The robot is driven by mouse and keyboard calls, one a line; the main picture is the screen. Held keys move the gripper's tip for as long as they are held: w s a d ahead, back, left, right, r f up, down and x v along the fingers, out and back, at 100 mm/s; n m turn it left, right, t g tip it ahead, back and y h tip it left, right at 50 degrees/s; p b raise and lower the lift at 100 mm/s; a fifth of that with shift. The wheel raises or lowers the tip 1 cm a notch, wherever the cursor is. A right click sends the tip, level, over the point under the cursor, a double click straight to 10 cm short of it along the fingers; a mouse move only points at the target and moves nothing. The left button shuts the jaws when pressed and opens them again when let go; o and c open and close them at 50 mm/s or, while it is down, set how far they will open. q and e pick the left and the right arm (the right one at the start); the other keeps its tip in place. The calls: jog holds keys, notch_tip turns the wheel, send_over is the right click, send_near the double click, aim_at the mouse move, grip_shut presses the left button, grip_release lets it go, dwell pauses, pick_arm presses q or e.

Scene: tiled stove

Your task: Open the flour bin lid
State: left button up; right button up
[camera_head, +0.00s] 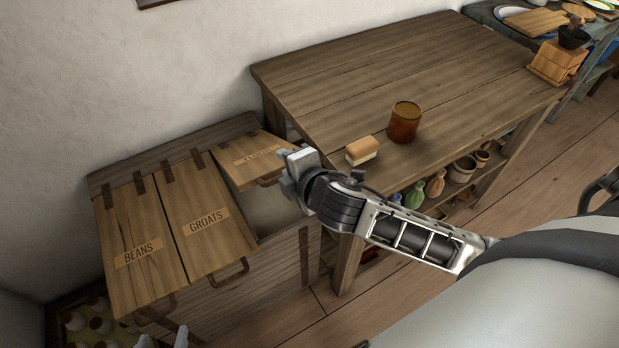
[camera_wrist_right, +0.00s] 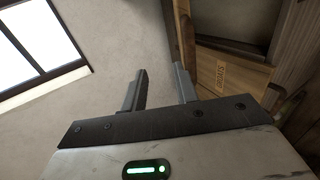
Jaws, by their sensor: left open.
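The flour bin lid (camera_head: 245,165), a wooden board with a printed label, is raised and tilted up on its hinges at the back. Below it the flour bin's opening (camera_head: 272,212) shows pale contents. My right gripper (camera_head: 293,170) is at the lid's front right edge, close to its handle (camera_head: 268,181); whether it touches the lid is unclear. In the right wrist view my right gripper (camera_wrist_right: 160,88) has its fingers apart, with only wall visible between them. My left gripper (camera_head: 163,339) shows only as tips at the bottom edge, below the beans lid, and is open.
The groats lid (camera_head: 200,220) and beans lid (camera_head: 135,250) lie closed left of the flour bin. A table (camera_head: 400,80) stands to the right, with a sponge-like block (camera_head: 362,151) and a brown cup (camera_head: 405,122) near its front. A crate (camera_head: 75,325) sits at the lower left.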

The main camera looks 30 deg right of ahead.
jog(key=v, duration=1)
jog(key=shift+s+r, duration=0.15)
jog(key=shift+s, duration=0.2)
